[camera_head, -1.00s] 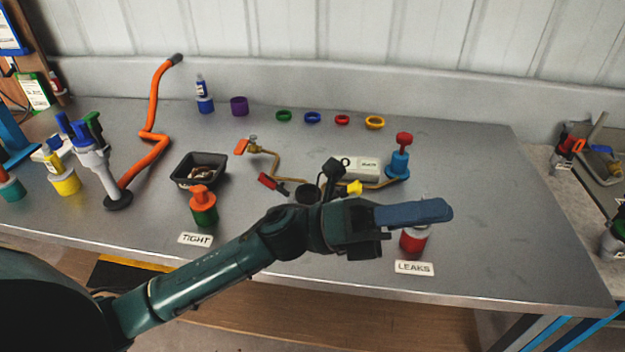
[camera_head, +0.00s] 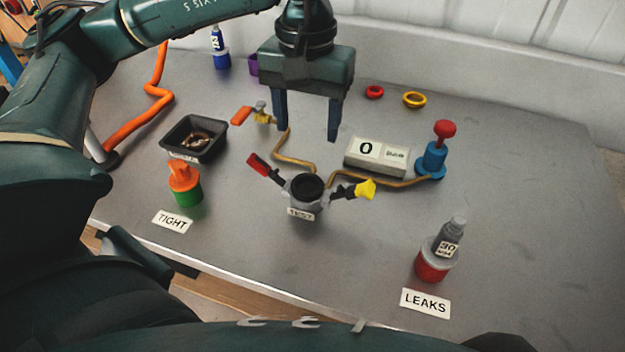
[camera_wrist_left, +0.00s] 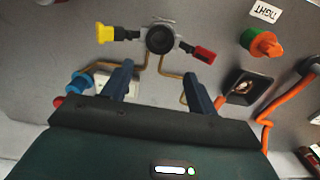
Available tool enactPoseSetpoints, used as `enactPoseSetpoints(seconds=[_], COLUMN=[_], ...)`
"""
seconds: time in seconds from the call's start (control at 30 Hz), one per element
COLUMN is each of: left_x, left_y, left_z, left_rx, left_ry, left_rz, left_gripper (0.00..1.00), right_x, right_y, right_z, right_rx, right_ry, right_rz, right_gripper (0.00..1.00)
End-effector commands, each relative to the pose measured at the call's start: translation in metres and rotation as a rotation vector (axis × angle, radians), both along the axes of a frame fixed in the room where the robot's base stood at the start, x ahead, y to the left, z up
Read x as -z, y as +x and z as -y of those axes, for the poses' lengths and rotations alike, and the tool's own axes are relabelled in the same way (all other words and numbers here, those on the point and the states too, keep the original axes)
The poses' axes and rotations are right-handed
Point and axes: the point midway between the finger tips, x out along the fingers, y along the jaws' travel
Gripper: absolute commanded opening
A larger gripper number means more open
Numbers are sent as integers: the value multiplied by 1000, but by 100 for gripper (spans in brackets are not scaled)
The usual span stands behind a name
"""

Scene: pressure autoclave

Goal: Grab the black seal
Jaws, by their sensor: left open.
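A round black ring-like top (camera_head: 307,186) sits in the grey vessel (camera_head: 302,205) at the middle of the bench; I take it to be the black seal. It also shows in the left wrist view (camera_wrist_left: 160,39), between red and yellow handles. My left gripper (camera_head: 307,133) is open and empty, pointing down behind and above the vessel. In the left wrist view, its spread fingers (camera_wrist_left: 157,70) have only pipes and bench between them, with the vessel beyond. The fingers do not touch the black top. My right gripper is not in view.
Red (camera_head: 264,168) and yellow (camera_head: 364,189) handles stick out beside the vessel. A white gauge block (camera_head: 376,158) and blue valve (camera_head: 432,160) stand to the right, a black tray (camera_head: 217,146) to the left.

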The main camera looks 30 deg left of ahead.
Motion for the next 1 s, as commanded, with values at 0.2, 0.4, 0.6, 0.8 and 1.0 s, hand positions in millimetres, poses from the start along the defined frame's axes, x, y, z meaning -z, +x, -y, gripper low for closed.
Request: enactPoseSetpoints(seconds=[0.2,0.4,0.6,0.8,1.0], left_x=[42,61,82,109,114], left_y=[-2,-1,-4,-5,-5], left_z=[0,1,1,2,2], left_rx=[0,0,0,-1,0], left_ry=[-1,-4,-3,-5,-5], left_rz=[-6,-2,-5,-4,-2], left_gripper=[59,59,59,59,59], right_x=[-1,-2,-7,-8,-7], right_y=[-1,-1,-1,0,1], right_z=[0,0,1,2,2], right_rx=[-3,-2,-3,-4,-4], right_ry=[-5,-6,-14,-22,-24], right_rz=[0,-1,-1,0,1], right_gripper=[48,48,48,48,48])
